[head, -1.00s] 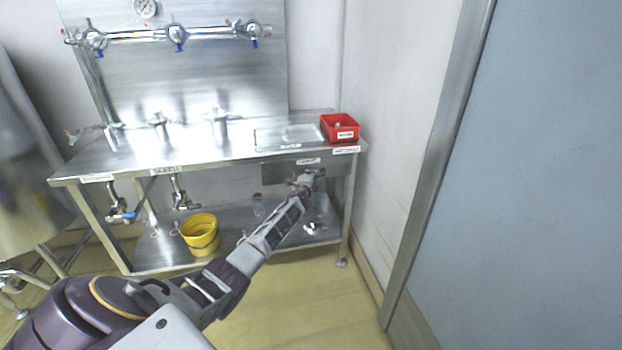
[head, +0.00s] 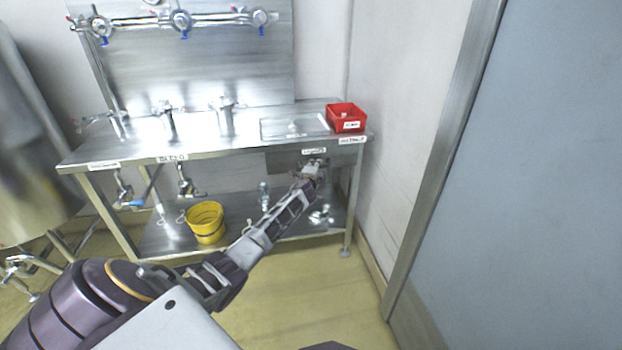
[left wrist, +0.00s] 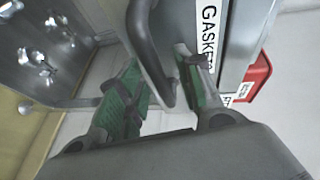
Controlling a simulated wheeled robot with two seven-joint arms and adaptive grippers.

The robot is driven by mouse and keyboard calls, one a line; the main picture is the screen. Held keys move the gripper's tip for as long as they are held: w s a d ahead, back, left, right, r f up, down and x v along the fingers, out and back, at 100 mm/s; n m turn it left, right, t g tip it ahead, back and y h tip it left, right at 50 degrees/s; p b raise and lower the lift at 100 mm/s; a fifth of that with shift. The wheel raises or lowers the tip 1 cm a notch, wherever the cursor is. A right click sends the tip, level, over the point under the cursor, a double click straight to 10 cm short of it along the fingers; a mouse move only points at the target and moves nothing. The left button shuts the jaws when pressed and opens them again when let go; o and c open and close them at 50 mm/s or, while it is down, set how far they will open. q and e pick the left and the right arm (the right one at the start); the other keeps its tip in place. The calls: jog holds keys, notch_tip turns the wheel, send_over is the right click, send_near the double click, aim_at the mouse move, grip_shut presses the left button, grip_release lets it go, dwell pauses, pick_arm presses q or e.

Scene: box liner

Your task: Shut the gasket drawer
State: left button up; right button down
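The gasket drawer (head: 285,161) is a grey metal front under the right end of the steel bench, with a white label. In the left wrist view its front (left wrist: 180,18) carries a "GASKETS" label and a dark bar handle (left wrist: 150,50). How far the drawer stands out cannot be told. My left gripper (head: 311,173) is at the drawer front, partly covering the handle. In the left wrist view the left gripper's green-padded fingers (left wrist: 160,92) are spread apart, with the handle between them. Contact with the handle is not clear. My right gripper is not in view.
A red bin (head: 346,117) and a shallow tray (head: 293,126) are on the bench top (head: 235,141). A yellow bucket (head: 206,222) is on the lower shelf. Taps line the bench back. A wall and a grey-blue door panel (head: 530,180) stand to the right.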

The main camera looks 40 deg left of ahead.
pick_arm(q)
jog(key=v, duration=1)
dwell(0.7)
jog(key=shift+s, duration=0.1)
dwell(0.4)
